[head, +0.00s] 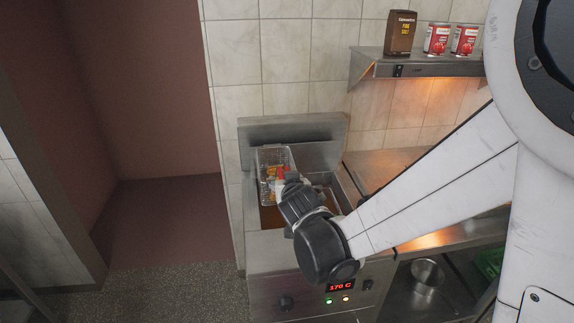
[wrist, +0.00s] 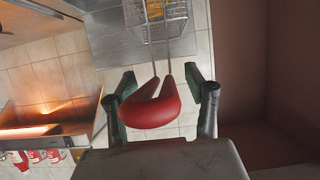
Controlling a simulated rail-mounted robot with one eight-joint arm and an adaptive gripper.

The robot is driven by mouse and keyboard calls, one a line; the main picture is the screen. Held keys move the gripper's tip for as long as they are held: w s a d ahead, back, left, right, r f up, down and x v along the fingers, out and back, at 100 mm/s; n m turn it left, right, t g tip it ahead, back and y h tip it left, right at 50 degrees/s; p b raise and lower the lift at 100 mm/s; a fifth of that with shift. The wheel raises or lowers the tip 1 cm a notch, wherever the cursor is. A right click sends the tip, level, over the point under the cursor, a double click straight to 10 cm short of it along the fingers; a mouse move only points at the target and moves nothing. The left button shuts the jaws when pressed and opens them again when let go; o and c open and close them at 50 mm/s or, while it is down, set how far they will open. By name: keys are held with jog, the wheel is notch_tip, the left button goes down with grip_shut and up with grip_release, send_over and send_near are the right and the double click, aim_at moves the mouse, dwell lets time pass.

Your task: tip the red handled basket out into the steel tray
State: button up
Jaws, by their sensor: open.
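A wire basket (head: 274,170) with yellow and red pieces in it sits at the left of the fryer in the head view. The wrist view shows part of its mesh (wrist: 166,14) at the top. Its red handle (wrist: 152,108) is large in the wrist view, between the fingers of my gripper (wrist: 163,92). The fingers are open, one on each side of the handle, with gaps visible. In the head view my wrist hides the handle and part of the basket. I cannot make out the steel tray for certain.
The fryer (head: 262,258) has a front panel reading 170 C. A steel counter (head: 385,168) lies to its right under an orange glow. A wall shelf (head: 425,68) holds a brown box (head: 400,34) and two red cans (head: 450,40). A metal pot (head: 428,272) stands below the counter.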

jog(key=shift+c, duration=0.4)
grip_shut()
jog(key=c, duration=0.7)
grip_release()
grip_shut()
jog(key=shift+r, duration=0.15)
notch_tip(320, 180, up, 4)
jog(key=p, duration=0.3)
jog(key=shift+r, duration=0.25)
jog(key=shift+s, duration=0.1)
